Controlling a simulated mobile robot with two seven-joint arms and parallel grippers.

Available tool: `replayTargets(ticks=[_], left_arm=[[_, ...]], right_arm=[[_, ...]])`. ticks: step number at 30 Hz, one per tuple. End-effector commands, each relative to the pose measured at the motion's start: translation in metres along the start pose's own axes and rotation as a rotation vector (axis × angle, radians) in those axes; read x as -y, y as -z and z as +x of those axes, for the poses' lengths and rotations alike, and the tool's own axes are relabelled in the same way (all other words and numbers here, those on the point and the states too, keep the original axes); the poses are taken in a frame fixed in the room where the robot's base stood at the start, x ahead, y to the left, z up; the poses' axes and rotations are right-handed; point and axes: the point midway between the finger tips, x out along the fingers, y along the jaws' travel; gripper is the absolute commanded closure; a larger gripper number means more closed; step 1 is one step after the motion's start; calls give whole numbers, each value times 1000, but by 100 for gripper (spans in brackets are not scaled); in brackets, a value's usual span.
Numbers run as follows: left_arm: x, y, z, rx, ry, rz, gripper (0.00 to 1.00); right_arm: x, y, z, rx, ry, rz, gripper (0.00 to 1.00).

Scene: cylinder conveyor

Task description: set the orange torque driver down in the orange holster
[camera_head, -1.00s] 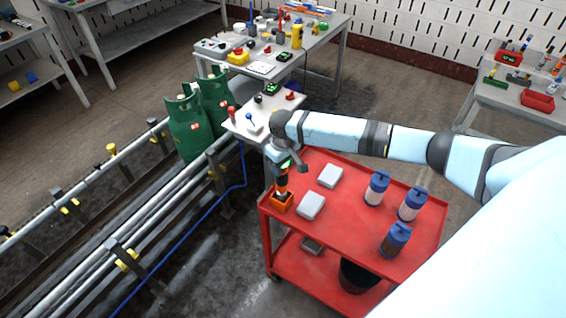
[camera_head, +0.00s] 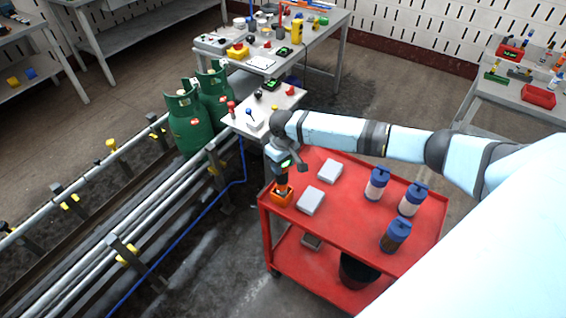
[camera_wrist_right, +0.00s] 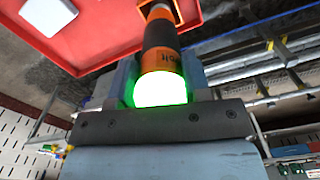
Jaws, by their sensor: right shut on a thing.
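The orange torque driver (camera_head: 282,180) is upright, its lower end at the orange holster (camera_head: 282,195) on the near left corner of the red cart; whether it touches the bottom is hidden. In the right wrist view the driver (camera_wrist_right: 162,50) has a black and orange body with a glowing green ring, and the holster (camera_wrist_right: 150,8) lies beyond it, partly cut off. My right gripper (camera_wrist_right: 163,85) is shut on the driver, above the holster in the head view. My left gripper is not in view.
The red cart (camera_head: 340,225) also carries two grey boxes (camera_head: 310,201) and (camera_head: 330,172) and several blue-capped canisters (camera_head: 376,184). A small table (camera_head: 285,105) with levers stands behind. Green gas cylinders (camera_head: 188,125) and pipes are to the left.

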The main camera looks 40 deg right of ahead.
Motion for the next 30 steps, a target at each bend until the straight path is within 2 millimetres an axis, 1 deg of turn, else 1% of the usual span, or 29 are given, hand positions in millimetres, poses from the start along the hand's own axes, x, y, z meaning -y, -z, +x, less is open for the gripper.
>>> replayTargets(ticks=[6, 16, 22, 26, 27, 30], left_arm=[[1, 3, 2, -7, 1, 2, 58], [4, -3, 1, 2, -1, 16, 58], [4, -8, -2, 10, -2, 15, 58], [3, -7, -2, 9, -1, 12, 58], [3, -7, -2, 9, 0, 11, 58], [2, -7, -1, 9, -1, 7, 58]], right_arm=[[0, 1, 9, -1, 0, 1, 94], [0, 0, 23, 0, 1, 1, 94], [0, 0, 26, -1, 0, 1, 94], [0, 1, 26, -1, 0, 1, 94], [0, 1, 26, -1, 0, 1, 47], [0, 0, 26, -1, 0, 1, 26]])
